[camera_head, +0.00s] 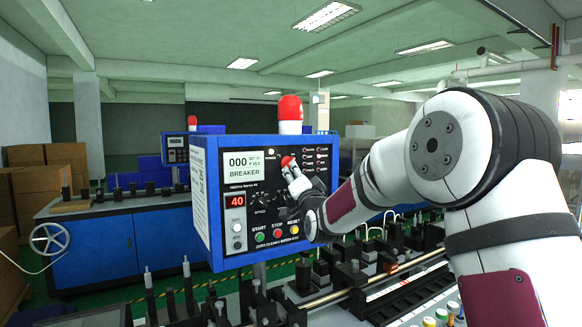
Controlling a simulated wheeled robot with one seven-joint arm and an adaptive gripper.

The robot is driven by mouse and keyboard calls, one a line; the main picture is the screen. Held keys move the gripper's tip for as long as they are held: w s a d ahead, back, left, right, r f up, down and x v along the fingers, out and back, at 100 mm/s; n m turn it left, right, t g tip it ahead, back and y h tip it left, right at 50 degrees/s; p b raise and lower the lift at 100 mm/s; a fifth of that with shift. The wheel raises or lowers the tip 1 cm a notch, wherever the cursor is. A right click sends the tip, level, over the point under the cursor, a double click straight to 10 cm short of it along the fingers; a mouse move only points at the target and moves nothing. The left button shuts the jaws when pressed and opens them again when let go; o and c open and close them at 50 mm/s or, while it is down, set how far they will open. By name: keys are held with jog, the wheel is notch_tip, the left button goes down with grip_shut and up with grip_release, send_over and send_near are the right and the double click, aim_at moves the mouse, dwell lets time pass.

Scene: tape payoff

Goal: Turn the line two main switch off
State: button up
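A blue control box (199,200) with a dark front panel stands in the middle of the view. Its small screen (244,167) shows "000" and "BREAKER". A red knob (286,160), which looks like the main switch, is on the panel right of the screen, partly hidden by my gripper. My gripper (291,170) is at the knob, its fingertips close to or touching it. I cannot tell whether the fingers are closed on it. My arm comes in from the right and hides the panel's lower right part. The knob's exact angle is too small to read.
A red beacon (290,110) stands on top of the box. A red display (236,201) reads 40, above green, red and yellow buttons (277,234). Machine rails and posts fill the area below. A second blue box (175,150) and cardboard boxes (38,190) are behind, left.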

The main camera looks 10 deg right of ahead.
aim_at(288, 163)
jog(key=x, duration=0.6)
jog(key=shift+w, duration=0.15)
grip_shut()
